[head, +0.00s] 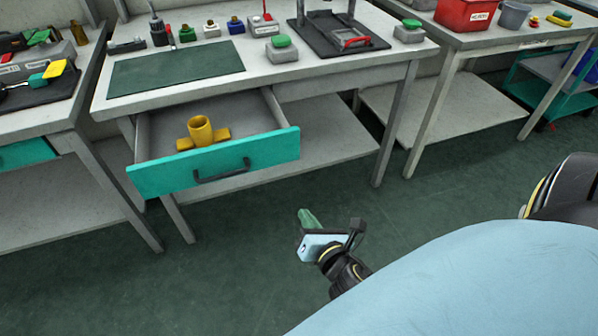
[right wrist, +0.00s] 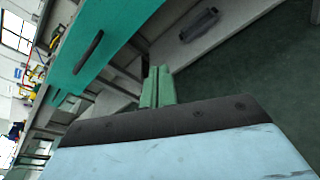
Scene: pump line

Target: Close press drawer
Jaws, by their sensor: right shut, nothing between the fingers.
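The press drawer (head: 214,166) has a teal front with a dark bar handle (head: 222,171) and is pulled well out from under the middle workbench. A yellow T-shaped fitting (head: 201,131) lies inside it. In the right wrist view the teal drawer front (right wrist: 98,42) shows at upper left with its dark handle (right wrist: 88,52). My right gripper (head: 307,217) is shut and empty, in front of the bench, right of and below the drawer front, apart from it. Its green fingers (right wrist: 158,88) are together in the right wrist view. My left gripper is not seen.
The middle workbench (head: 270,80) holds a green mat (head: 176,70), several small bottles, boxes with green buttons and a black press base (head: 338,42). A lower shelf (head: 320,140) lies beneath. Another bench (head: 480,42) stands at right. The green floor before the drawer is clear.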

